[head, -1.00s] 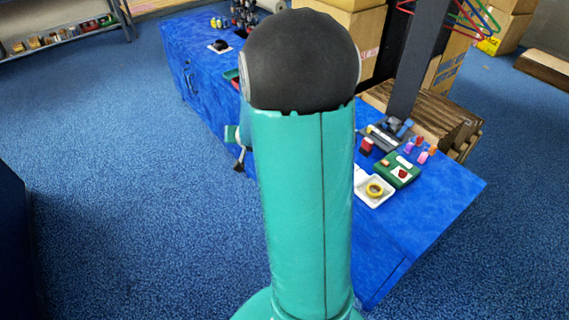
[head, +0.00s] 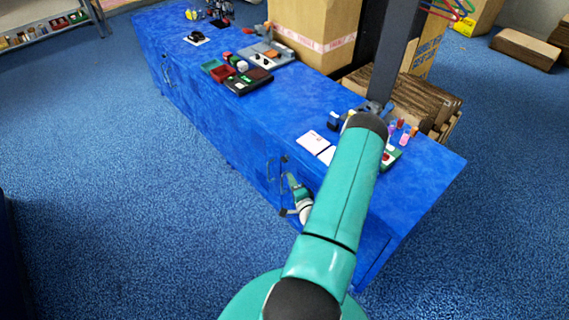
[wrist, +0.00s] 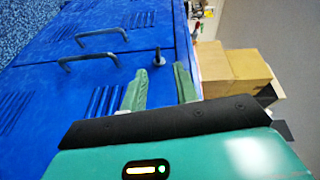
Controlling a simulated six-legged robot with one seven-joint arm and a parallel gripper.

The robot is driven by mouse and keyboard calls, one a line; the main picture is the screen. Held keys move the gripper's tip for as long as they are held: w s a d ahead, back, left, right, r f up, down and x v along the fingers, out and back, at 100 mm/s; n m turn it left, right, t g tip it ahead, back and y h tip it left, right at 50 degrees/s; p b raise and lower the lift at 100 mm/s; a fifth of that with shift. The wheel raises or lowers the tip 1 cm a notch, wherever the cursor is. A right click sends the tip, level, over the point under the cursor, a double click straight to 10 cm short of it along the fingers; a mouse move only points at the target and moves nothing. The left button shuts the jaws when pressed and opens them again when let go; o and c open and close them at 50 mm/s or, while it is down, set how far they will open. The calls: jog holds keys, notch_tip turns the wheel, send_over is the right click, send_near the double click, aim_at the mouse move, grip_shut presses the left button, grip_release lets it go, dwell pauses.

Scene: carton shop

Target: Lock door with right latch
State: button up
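The blue cabinet front (wrist: 40,85) fills the left of the wrist view, with two doors and two dark bar handles (wrist: 100,35). A small dark latch knob (wrist: 158,57) sticks out near the doors' edge. My gripper (wrist: 161,68) is open, its two green fingers pointing toward the knob. The knob appears between the fingertips, with nothing visibly gripped; I cannot tell whether they touch it. In the head view my gripper (head: 297,195) is by the cabinet front, just right of the door handles (head: 283,166). The latch cannot be made out there.
The blue cabinet top (head: 270,115) holds trays (head: 235,76), white cards (head: 313,142) and small coloured items. Cartons (head: 318,30) and a dark post (head: 393,60) stand behind it. The blue carpet (head: 150,210) left of the cabinet is clear.

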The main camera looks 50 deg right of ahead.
aim_at(284, 162)
jog(key=w+d, duration=0.2)
jog(key=w, duration=0.1)
jog(key=w+d+f+m, duration=0.1)
jog(key=w+d, duration=0.1)
jog(key=w, duration=0.1)
jog(key=w+d+m+h, duration=0.1)
jog(key=w+d, duration=0.1)
jog(key=d, duration=0.1)
jog(key=shift+w+d+f, duration=0.1)
jog(key=shift+w+f, duration=0.2)
jog(key=shift+w, duration=0.1)
grip_shut()
